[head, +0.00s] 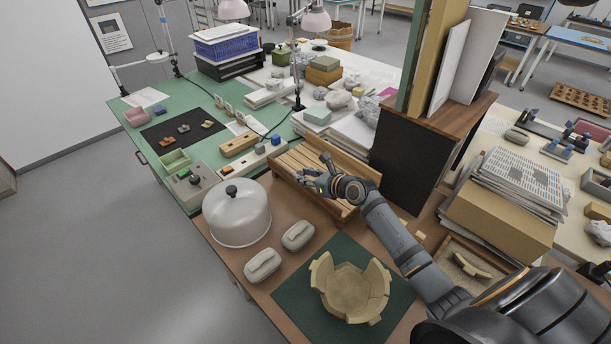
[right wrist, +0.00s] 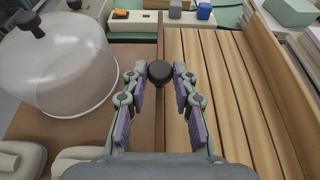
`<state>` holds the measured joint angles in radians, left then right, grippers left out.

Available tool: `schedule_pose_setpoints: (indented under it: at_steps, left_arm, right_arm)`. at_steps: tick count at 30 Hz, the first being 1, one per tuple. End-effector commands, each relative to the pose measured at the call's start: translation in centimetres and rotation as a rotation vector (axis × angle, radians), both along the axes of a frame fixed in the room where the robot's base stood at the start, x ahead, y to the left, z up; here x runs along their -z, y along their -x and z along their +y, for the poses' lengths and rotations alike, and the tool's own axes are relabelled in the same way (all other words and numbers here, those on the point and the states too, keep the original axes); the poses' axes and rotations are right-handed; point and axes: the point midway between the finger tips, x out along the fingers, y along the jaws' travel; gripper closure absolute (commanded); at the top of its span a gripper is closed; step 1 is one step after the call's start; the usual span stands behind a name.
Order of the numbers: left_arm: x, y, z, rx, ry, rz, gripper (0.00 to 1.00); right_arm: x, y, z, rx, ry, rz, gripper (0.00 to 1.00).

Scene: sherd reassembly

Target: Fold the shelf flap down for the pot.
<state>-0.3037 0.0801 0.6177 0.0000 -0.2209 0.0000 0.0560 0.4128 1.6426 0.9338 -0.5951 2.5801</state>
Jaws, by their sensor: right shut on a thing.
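The slatted wooden shelf flap (head: 294,178) lies low on the brown table, with a raised wooden board (head: 345,165) along its far side. The right wrist view shows its long slats (right wrist: 222,95) and a dark round knob (right wrist: 158,74) at its left edge. My right gripper (head: 309,177) is over the flap, its fingers (right wrist: 160,88) closed on the knob. Whether the flap is fully flat cannot be told. The partly assembled tan pot (head: 324,278), with gaps in its rim, stands on a dark green mat (head: 283,296). My left gripper is not in view.
A clear dome cover (head: 237,222) with a black knob stands left of the flap. Two pale rounded blocks (head: 263,265) (head: 298,235) lie between it and the mat. A dark cabinet (head: 408,165) rises to the right. A sand tray (head: 455,285) with a sherd is at right.

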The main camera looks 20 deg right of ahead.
Motion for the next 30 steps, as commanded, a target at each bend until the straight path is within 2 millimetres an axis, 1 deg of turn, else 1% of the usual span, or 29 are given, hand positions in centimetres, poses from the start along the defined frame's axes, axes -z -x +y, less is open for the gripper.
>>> schedule_pose_setpoints:
  at_steps: [1,2,10,14,17,21,27,30]
  left_arm:
    - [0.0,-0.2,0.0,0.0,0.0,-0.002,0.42]
    - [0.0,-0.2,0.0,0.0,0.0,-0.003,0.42]
    - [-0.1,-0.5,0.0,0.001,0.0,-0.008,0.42]
    - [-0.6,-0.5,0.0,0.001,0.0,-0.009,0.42]
    - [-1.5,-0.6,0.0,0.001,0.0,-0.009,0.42]
    - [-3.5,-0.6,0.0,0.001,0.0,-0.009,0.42]
    - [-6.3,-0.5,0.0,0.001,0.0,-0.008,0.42]
    - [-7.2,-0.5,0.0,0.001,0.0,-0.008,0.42]
  right_arm:
    - [0.0,0.0,0.0,0.0,0.0,0.0,0.96]
    - [0.0,0.0,0.0,0.0,0.0,0.0,1.0]
    - [0.0,0.0,0.0,0.001,0.002,0.001,1.0]
    - [-0.2,0.1,0.1,0.0,0.013,-0.003,1.0]
    - [-0.4,0.2,0.4,0.001,0.038,-0.012,1.0]
    - [-0.6,0.4,1.0,0.0,0.106,-0.035,1.0]
    - [-0.3,0.8,2.3,0.0,0.246,-0.083,1.0]
    - [0.0,1.0,2.8,0.0,0.319,-0.109,1.0]
